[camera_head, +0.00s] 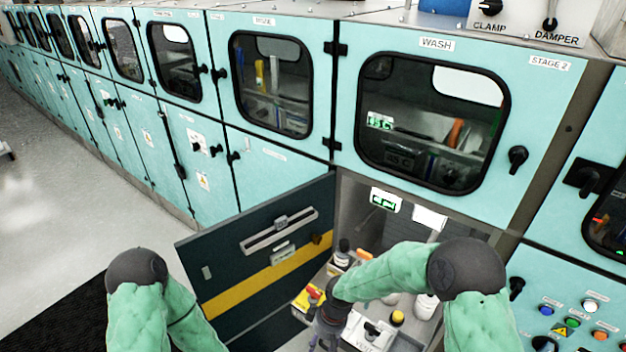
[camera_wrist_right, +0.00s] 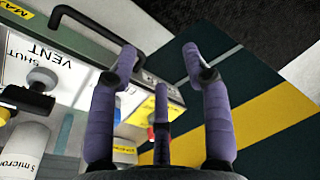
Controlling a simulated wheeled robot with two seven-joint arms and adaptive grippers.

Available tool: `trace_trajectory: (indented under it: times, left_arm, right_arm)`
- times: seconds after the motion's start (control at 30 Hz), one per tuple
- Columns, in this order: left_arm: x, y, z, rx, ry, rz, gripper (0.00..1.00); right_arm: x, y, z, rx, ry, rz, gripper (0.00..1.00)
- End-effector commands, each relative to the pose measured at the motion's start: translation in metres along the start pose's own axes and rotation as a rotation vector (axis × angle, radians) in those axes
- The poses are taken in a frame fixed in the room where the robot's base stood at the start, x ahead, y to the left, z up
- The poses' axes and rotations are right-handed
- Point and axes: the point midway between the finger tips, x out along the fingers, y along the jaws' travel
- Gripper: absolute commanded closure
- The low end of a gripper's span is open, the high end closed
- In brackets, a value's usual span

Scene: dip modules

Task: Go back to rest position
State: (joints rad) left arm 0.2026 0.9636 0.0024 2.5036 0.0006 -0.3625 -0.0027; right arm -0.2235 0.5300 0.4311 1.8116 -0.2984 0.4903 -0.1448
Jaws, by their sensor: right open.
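My right arm (camera_head: 395,272) reaches from the right into the open lower compartment under the WASH window in the head view. My right gripper (camera_head: 328,335) is at the compartment's mouth, beside the box of fittings. In the right wrist view the right gripper (camera_wrist_right: 160,75) has its fingers spread apart with nothing between them. My left arm (camera_head: 145,285) is bent at the lower left of the head view. Its gripper is out of the frame.
The open dark door (camera_head: 225,268) with a yellow stripe stands left of my right arm. The compartment holds a VENT panel (camera_wrist_right: 50,60), bottles (camera_head: 426,305) and a yellow-topped knob (camera_head: 397,318). A button panel (camera_head: 572,318) is at right.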

Motion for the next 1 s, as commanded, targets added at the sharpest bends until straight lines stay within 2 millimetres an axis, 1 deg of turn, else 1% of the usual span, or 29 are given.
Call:
trace_trajectory:
  times: [0.03,0.07,0.17,0.2,0.27,0.3,0.4,0.5,0.6,0.7,1.0]
  left_arm:
    - [0.0,0.0,0.0,0.0,0.0,0.0,0.6]
    - [0.0,0.0,0.0,0.0,0.0,0.0,0.6]
    - [0.0,0.0,0.0,0.0,0.001,0.0,0.6]
    - [0.0,0.0,0.0,0.0,0.0,0.0,0.6]
    - [0.0,0.0,0.0,0.0,0.0,0.0,0.6]
    - [0.0,0.0,0.0,0.0,0.0,0.0,0.6]
    - [0.0,0.0,0.0,0.0,0.0,0.0,0.6]
    - [0.0,0.0,0.0,0.0,0.0,0.0,0.6]
    - [0.0,0.0,0.0,0.0,0.0,0.0,0.6]
    - [0.0,0.0,0.0,0.0,0.0,0.0,0.6]
    - [0.0,0.0,0.0,0.0,0.0,0.0,0.6]
  right_arm:
    - [0.014,0.001,0.012,0.047,0.003,-0.024,0.51]
    - [0.021,0.001,0.018,0.078,0.01,-0.038,0.51]
    - [0.05,0.001,0.046,0.217,0.036,-0.088,0.51]
    - [0.061,0.001,0.059,0.285,0.049,-0.106,0.51]
    - [0.078,0.0,0.08,0.394,0.069,-0.128,0.51]
    - [0.086,0.0,0.093,0.464,0.081,-0.138,0.51]
    - [0.102,-0.003,0.124,0.62,0.105,-0.147,0.51]
    - [0.111,-0.005,0.148,0.738,0.121,-0.143,0.51]
    - [0.115,-0.007,0.163,0.809,0.13,-0.135,0.51]
    - [0.116,-0.007,0.169,0.84,0.136,-0.13,0.51]
    - [0.116,-0.007,0.17,0.843,0.137,-0.129,0.51]
